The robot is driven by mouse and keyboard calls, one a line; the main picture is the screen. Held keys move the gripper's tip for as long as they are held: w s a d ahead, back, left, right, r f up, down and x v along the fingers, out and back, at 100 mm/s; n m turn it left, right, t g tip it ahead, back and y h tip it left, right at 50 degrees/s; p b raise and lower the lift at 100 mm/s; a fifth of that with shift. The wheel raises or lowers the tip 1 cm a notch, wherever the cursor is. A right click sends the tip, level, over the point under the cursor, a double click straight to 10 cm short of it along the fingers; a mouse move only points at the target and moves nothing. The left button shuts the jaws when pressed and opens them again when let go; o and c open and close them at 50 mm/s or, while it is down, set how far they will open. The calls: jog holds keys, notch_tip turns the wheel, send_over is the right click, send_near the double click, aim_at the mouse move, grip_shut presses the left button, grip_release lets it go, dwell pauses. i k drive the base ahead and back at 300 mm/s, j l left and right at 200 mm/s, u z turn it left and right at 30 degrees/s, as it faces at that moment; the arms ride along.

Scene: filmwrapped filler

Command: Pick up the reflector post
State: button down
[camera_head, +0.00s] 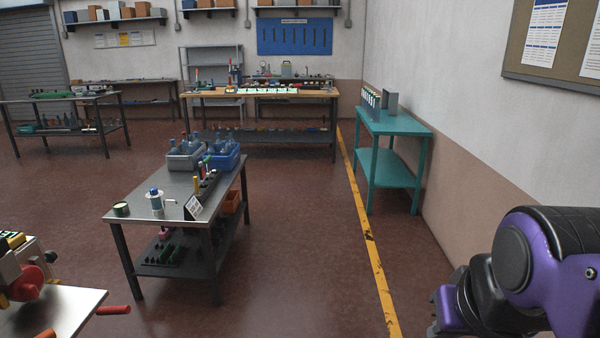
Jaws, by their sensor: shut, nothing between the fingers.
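I cannot make out for certain which thing is the reflector post. Small upright pieces, one yellow (196,184), stand in a dark holder (210,186) along the right side of the near steel table (135,213). My purple and black arm (545,265) is at the lower right. The tips of my gripper do not show; they are cut off or hidden at the bottom edge.
The steel table also bears grey (184,162) and blue bins (226,160), a white and blue bottle (155,200) and a tilted sign (194,207). A teal table (405,130) stands by the right wall. The floor around the yellow line (375,262) is clear.

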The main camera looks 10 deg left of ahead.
aim_at(201, 169)
jog(key=u, duration=0.35)
jog(key=i+u, duration=0.15)
jog(key=u, duration=0.25)
jog(key=i+u, duration=0.15)
jog(key=u, duration=0.25)
jog(key=i+u, duration=0.15)
jog(key=u, duration=0.2)
jog(key=i+l+u, duration=0.7)
jog(key=i+l, duration=0.15)
jog(key=i+l+u, duration=0.1)
jog(key=i+l, duration=0.15)
jog(key=l, duration=0.25)
jog(key=i+l+u, duration=0.1)
jog(key=l, duration=0.3)
jog(key=i+l+u, duration=0.1)
jog(key=i+l, duration=0.2)
jog(key=l, duration=0.15)
jog(key=i+l, duration=0.2)
jog(key=l, duration=0.2)
jog(key=i+l, duration=0.2)
jog(key=l, duration=0.2)
jog(key=i+l+z, duration=0.1)
jog(key=l+z, duration=0.25)
